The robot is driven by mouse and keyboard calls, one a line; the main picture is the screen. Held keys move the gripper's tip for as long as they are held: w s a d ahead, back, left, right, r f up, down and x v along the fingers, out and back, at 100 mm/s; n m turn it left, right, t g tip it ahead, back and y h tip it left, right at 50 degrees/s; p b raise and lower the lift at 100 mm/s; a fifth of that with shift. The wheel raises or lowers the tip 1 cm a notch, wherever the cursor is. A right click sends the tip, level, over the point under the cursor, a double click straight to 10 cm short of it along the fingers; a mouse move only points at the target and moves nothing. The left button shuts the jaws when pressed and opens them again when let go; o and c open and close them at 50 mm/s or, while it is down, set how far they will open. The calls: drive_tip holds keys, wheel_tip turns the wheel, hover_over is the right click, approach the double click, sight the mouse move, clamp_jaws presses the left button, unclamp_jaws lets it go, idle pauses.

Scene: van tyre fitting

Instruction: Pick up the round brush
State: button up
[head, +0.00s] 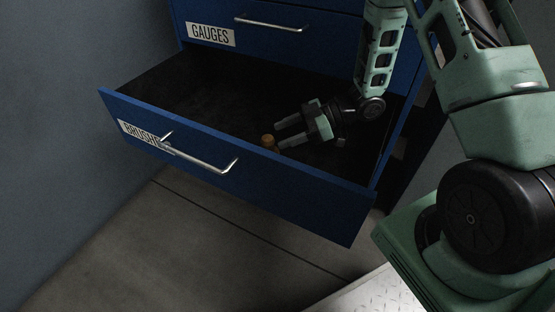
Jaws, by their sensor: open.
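A small round brown object, likely the top of the round brush (268,140), shows inside the open drawer near its front wall. Most of it is hidden by the drawer front. My gripper (279,134) is inside the drawer's opening, pointing left, with its two fingers apart. The brown object is at the fingertips, just left of them. I cannot tell whether it lies between the fingers or touches them. The open blue drawer (240,189) has a label reading "BRUSH...", partly covered by its handle (200,158).
The closed drawer labelled "GAUGES" (210,34) is above, with its own handle (271,25). The open drawer's side and front walls stand close around my gripper. The left part of the drawer looks dark and empty. Grey floor (170,240) lies in front.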

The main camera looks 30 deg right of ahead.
sight(265, 143)
drive_tip(key=b+x, duration=0.2)
drive_tip(key=x, duration=0.4)
drive_tip(key=shift+a+f+b, duration=0.15)
drive_tip(key=shift+f+b, duration=0.05)
drive_tip(key=shift+b, duration=0.1)
drive_tip(key=shift+w+a, duration=0.2)
drive_tip(key=shift+a, duration=0.2)
drive_tip(key=c, duration=1.1)
